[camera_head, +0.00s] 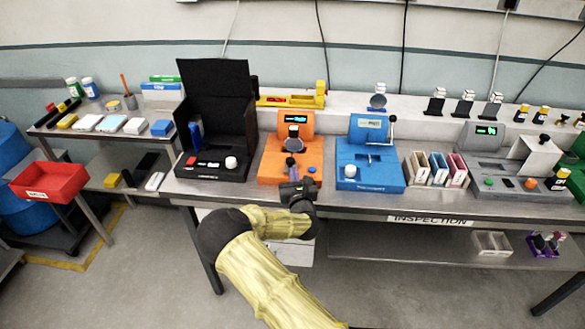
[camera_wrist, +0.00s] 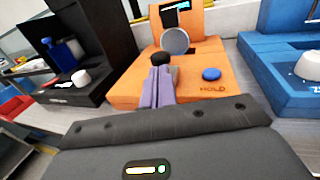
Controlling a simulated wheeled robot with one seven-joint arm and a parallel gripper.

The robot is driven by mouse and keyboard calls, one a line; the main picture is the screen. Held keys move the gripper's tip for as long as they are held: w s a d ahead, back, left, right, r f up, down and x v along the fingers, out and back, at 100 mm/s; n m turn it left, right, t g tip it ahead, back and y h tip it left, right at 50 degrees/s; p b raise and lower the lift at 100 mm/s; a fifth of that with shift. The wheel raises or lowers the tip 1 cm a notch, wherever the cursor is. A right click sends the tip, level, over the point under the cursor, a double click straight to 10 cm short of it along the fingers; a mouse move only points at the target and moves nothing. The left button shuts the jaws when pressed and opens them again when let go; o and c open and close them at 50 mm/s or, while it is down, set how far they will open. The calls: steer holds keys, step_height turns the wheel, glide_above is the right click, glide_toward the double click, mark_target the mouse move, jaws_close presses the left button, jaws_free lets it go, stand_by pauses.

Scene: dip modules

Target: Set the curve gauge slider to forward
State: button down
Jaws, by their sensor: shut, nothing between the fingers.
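An orange device (camera_head: 270,168) with a small lit display stands on the bench in front of me, and it also fills the middle of the wrist view (camera_wrist: 130,85). I take it to be the curve gauge, but its label is too small to read. A black knob (camera_wrist: 161,58) stands on its top, probably the slider; its track is hidden. My gripper (camera_head: 291,165) is shut and empty over the device's front. In the wrist view its purple-grey fingertips (camera_wrist: 161,74) are right at the near side of the knob; I cannot tell whether they touch it.
A blue button (camera_wrist: 211,74) marked HOLD is right of my fingers. A round grey disc (camera_wrist: 175,40) stands behind the knob. A black box device (camera_head: 212,165) is to the left and a blue device (camera_head: 370,172) to the right, with narrow gaps between.

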mark_target(294, 163)
steer(key=shift+x, duration=1.2)
steer(key=shift+w+f+b, duration=0.2)
steer(key=shift+w+b, duration=0.35)
steer(key=b+x, duration=0.2)
steer(key=shift+w+d+b, duration=0.3)
steer(key=shift+w+b, duration=0.1)
steer(key=shift+w, duration=0.3)
steer(key=shift+w+r+b, duration=0.2)
steer(key=shift+r+b, duration=0.1)
steer(key=shift+r, duration=0.15)
steer(key=shift+d, duration=0.1)
